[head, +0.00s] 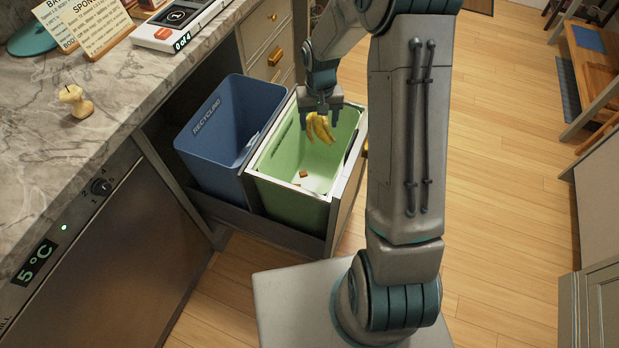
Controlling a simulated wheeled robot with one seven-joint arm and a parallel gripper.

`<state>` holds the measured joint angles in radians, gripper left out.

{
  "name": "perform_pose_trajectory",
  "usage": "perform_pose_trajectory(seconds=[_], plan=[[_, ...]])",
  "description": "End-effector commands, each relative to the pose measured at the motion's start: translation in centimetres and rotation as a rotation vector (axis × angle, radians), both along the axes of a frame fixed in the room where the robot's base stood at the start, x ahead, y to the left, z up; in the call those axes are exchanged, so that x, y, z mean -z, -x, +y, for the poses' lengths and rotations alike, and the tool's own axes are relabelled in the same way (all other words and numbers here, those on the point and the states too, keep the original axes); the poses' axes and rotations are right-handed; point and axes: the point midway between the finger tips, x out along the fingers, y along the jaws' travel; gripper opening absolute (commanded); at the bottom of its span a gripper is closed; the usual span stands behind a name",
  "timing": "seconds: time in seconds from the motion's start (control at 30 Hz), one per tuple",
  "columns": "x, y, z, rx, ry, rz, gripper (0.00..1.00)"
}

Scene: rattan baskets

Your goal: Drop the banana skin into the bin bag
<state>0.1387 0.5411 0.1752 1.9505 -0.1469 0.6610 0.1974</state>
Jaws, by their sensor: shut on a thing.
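The yellow banana skin (320,128) hangs from my gripper (321,108), which is shut on its top end. The gripper points down over the green bin (290,200), and the skin hangs at about the level of its opening, towards the back. The green bin has a pale rim or liner edge and a few small brown and white scraps at its bottom. I cannot tell clearly whether the green lining is a bag. The gripper's fingertips are small in this view.
A blue bin marked RECYCLING (228,135) stands left of the green one in the same pulled-out drawer. An apple core (75,101) and a device reading "0 of 4" (178,27) are on the marble counter (60,165). The wooden floor (500,160) at right is clear.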

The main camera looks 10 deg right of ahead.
Motion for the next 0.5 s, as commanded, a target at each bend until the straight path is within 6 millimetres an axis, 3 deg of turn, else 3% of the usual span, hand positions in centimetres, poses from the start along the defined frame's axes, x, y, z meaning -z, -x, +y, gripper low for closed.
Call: perform_pose_trajectory(seconds=[0.3,0.5], plan=[[4.1,0.0,0.1,-0.003,0.000,0.002,0.42],[4.8,0.0,0.1,-0.002,0.000,0.000,0.42]])
